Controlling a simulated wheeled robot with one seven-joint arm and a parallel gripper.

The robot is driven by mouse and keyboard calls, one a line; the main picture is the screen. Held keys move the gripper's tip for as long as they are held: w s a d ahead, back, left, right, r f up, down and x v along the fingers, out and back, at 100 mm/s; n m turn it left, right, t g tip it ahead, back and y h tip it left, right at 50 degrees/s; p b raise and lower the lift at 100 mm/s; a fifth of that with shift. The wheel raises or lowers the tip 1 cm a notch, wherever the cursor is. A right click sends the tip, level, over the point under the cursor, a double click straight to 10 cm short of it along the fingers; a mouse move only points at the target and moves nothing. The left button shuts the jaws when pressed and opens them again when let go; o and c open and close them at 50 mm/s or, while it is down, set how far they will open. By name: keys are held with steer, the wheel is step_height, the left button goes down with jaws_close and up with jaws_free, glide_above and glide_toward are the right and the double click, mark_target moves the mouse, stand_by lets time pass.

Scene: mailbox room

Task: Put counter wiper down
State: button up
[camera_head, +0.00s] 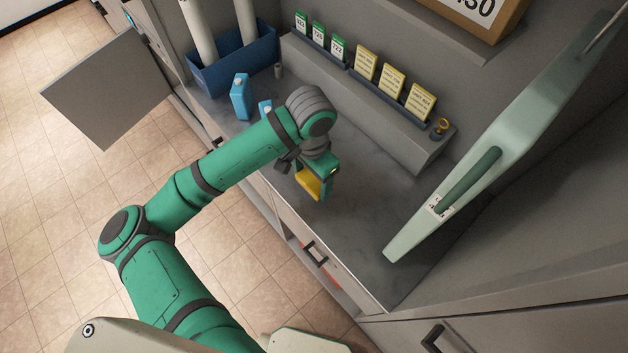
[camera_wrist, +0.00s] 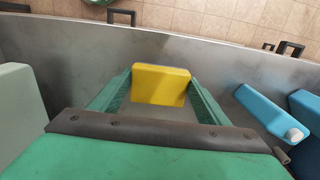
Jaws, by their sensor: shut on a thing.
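The counter wiper is a yellow block (camera_head: 309,183), seen in the head view at the end of my arm, over the grey counter (camera_head: 352,222). My gripper (camera_head: 316,182) is shut on it. In the wrist view the yellow wiper (camera_wrist: 160,85) sits between the two green fingers of my gripper (camera_wrist: 160,92). The counter surface shows around and below it. I cannot tell whether the wiper touches the counter.
A blue bottle (camera_head: 240,97) and a blue bin (camera_head: 236,62) with white rolls stand at the back left. A ledge (camera_head: 350,97) holds green and yellow cards. A pale green panel (camera_head: 500,135) with a dark green handle slants over the right side. The front-right counter is clear.

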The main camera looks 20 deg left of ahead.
mark_target(314, 183)
steer(key=shift+w+f, duration=0.6)
steer(key=shift+f, duration=0.15)
steer(key=shift+w+f, duration=0.15)
steer(key=shift+f, duration=0.75)
steer(key=shift+w+f, duration=0.1)
steer(key=shift+f, duration=0.8)
steer(key=shift+d+f, duration=0.1)
steer(key=o, duration=1.2)
steer(key=shift+f, duration=0.1)
steer(key=shift+c, duration=0.2)
step_height(314, 183, up, 12)
steer(key=shift+r, duration=0.25)
